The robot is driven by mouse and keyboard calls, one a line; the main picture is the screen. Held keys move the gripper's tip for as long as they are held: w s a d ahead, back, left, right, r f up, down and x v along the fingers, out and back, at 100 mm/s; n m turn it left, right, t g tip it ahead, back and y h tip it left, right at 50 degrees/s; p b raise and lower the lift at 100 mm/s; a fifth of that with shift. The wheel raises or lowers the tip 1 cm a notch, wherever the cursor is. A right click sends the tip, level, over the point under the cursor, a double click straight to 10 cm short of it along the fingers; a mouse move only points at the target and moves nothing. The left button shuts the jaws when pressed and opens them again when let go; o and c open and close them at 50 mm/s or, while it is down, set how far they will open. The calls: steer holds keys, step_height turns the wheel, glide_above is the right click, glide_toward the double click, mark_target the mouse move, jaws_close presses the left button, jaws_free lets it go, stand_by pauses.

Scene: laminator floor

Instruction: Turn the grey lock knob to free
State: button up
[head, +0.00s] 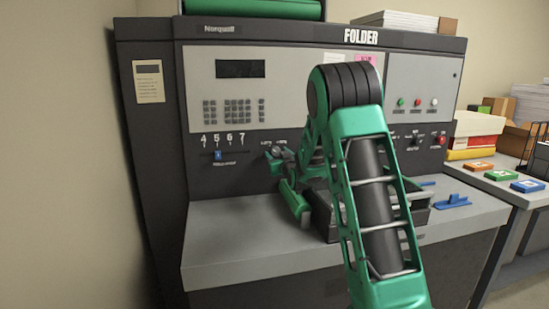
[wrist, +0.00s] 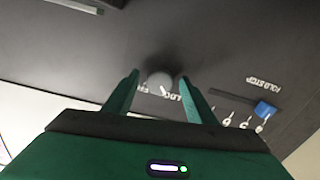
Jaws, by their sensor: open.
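The grey lock knob (wrist: 160,84) is on the dark front panel of the folder, between the fingers of my gripper (wrist: 159,76) in the wrist view. That view is upside down. A small white mark shows on the knob, with the label LOCK beside it and another label partly hidden by a finger. My gripper is open, its fingers on either side of the knob with gaps visible. In the head view my gripper (head: 273,158) is at the panel, right of the numbered scale, and the knob is hard to make out there.
A blue fold-stop slider (head: 218,155) sits in its slot beside the knob; it also shows in the wrist view (wrist: 265,109). A grey shelf (head: 235,240) juts out below. Behind my arm are a dark tray (head: 325,222) and a blue piece (head: 453,201).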

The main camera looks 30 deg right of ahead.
steer(key=shift+w, duration=0.1)
steer(key=c, duration=1)
steer(key=shift+c, duration=0.2)
steer(key=shift+a, duration=0.1)
steer(key=m, duration=0.9)
steer(key=shift+m, duration=0.3)
steer(key=m, duration=0.4)
steer(key=shift+m, duration=0.3)
steer(key=shift+a+m+h, duration=0.1)
steer(key=shift+m+h, duration=0.2)
steer(key=shift+m, duration=1.7)
steer(key=shift+f, duration=0.1)
